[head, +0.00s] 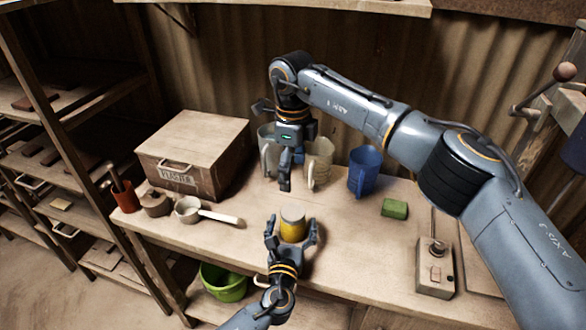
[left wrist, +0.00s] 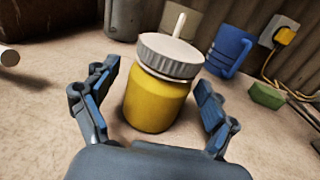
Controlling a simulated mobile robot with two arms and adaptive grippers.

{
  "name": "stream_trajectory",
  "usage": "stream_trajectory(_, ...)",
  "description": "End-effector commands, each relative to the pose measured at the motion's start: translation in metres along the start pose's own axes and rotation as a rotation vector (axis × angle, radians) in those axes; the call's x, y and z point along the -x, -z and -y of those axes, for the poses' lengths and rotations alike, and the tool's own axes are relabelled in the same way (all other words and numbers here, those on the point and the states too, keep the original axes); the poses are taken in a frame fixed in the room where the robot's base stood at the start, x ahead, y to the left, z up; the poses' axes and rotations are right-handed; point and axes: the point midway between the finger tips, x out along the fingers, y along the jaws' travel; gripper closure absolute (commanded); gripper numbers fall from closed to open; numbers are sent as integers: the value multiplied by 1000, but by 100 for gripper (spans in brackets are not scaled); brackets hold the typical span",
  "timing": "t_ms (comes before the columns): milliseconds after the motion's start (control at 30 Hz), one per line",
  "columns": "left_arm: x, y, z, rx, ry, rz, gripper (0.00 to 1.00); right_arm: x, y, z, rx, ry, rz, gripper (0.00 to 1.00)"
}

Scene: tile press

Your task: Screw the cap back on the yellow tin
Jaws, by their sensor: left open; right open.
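The yellow tin (head: 293,231) stands upright on the workbench, and it also shows in the left wrist view (left wrist: 152,105). A grey ridged cap (left wrist: 168,56) sits on top of the tin; I cannot tell whether its thread is engaged. My left gripper (head: 291,233) is open, with one finger on each side of the tin; in the left wrist view a gap shows on both sides. My right gripper (head: 286,182) is open and empty, pointing down behind the tin, in front of the mugs.
A grey mug (head: 266,150), a cream mug (head: 320,160) and a blue mug (head: 364,172) stand at the back. A green block (head: 395,208) and a switch box (head: 434,268) lie to the right. A ladle (head: 190,210) and a wooden box (head: 195,150) are left.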

Motion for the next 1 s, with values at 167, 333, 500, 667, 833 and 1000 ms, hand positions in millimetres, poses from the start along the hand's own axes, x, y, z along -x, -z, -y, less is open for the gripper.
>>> stream_trajectory(167, 4, 1, 0, 0, 0, -1, 15, 0, 0, 0, 0, 0, 0, 18)
stream_trajectory(333, 30, 2, 0, 1, 1, -3, 15, 0, 0, 0, 0, 0, 0, 18)
stream_trajectory(500, 68, 2, 0, 1, 1, -3, 15, 0, 0, 0, 0, 0, 0, 18)
stream_trajectory(667, 98, 1, 0, 1, 0, -3, 15, 0, 0, 0, 0, 0, 0, 18)
stream_trajectory(833, 116, 1, 0, 0, 1, -1, 15, 0, 0, 0, 0, 0, 0, 18)
stream_trajectory(1000, 120, 0, 0, 0, 0, 0, 15, 0, 0, 0, 0, 0, 0, 18)
